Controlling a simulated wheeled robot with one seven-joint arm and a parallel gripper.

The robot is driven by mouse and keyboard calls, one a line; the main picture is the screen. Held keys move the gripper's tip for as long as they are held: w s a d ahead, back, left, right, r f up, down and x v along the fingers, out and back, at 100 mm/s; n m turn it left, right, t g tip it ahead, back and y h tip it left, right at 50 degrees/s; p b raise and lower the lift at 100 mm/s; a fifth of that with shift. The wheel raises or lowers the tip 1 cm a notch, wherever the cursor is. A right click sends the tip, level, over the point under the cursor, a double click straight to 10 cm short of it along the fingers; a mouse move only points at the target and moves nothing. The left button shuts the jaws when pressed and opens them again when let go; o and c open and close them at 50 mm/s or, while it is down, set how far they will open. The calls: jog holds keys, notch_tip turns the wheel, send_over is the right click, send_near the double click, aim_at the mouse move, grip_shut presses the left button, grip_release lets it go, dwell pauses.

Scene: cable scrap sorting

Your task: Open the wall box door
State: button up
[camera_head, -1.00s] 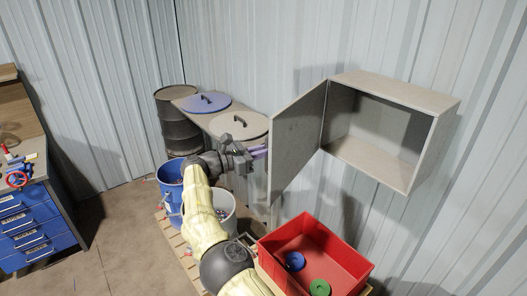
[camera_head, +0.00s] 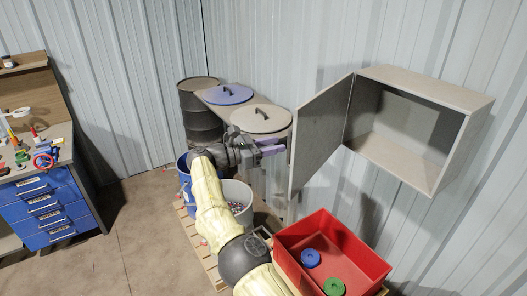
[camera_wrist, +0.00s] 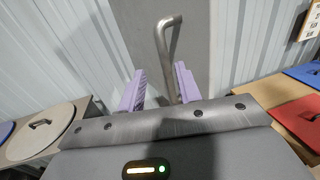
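The grey wall box (camera_head: 415,135) hangs on the corrugated wall, and its interior looks empty. Its door (camera_head: 322,130) stands wide open, swung out to the left. My gripper (camera_head: 272,147) is just left of the door's free edge, with its purple fingers pointing at the door. In the wrist view, the door panel (camera_wrist: 190,45) is ahead and its bar handle (camera_wrist: 164,48) stands out from it. My purple fingers (camera_wrist: 160,90) are spread apart, with the handle between or just beyond their tips, nearer the right finger. I see no grip on it.
A red bin (camera_head: 335,250) with a blue and a green spool stands below the box. Lidded drums, the front one with a beige lid (camera_head: 261,119), stand behind my gripper. A white bucket (camera_head: 238,195) is below my arm. A blue drawer bench (camera_head: 50,205) is at left.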

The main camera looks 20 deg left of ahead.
jog(key=p+v, duration=0.2)
jog(key=v, duration=0.1)
jog(key=shift+s+a, duration=0.1)
jog(key=shift+s, duration=0.1)
jog(key=shift+c, duration=0.2)
